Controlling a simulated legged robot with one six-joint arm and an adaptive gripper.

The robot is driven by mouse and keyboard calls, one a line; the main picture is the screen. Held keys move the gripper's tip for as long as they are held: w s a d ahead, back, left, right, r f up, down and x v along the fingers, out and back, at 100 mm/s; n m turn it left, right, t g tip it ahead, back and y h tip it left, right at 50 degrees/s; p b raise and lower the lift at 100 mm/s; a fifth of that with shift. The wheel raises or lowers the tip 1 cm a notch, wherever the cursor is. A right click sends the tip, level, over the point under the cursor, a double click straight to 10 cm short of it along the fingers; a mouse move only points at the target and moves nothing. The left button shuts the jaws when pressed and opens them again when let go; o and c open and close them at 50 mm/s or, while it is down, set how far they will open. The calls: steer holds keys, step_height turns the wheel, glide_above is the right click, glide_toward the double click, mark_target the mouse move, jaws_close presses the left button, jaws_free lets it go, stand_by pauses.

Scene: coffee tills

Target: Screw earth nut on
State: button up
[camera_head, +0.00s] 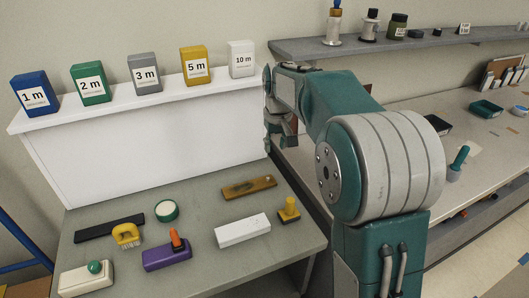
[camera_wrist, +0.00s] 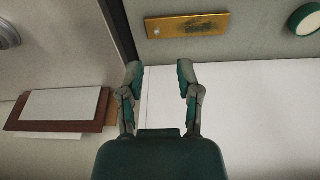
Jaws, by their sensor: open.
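My gripper (camera_head: 281,146) hangs in front of the right end of the white partition, above the back right of the grey table. In the wrist view my gripper (camera_wrist: 159,70) is open with nothing between its fingers. A brass-coloured plate (camera_head: 249,187) with a dark smudged patch lies flat on the table. The same plate (camera_wrist: 180,25) shows beyond the fingertips in the wrist view, apart from them. I cannot pick out an earth nut or a threaded stud in either view.
On the table (camera_head: 205,217) are a green-rimmed roll (camera_head: 166,210), a white block (camera_head: 243,230), a yellow knobbed piece (camera_head: 289,212), a yellow brush (camera_head: 126,235) and a purple block (camera_head: 167,255). Several labelled boxes stand on the white partition (camera_head: 150,145). A long bench (camera_head: 425,130) lies right.

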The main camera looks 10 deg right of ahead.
steer(key=g, duration=0.1)
glide_toward(267, 176)
steer(key=shift+n, duration=0.3)
steer(key=shift+a+f, duration=0.25)
steer(key=shift+f, duration=0.35)
steer(key=f, duration=0.7)
steer(key=shift+d+f, duration=0.25)
steer(key=shift+d, duration=0.05)
steer(key=shift+a, duration=0.1)
jaws_close()
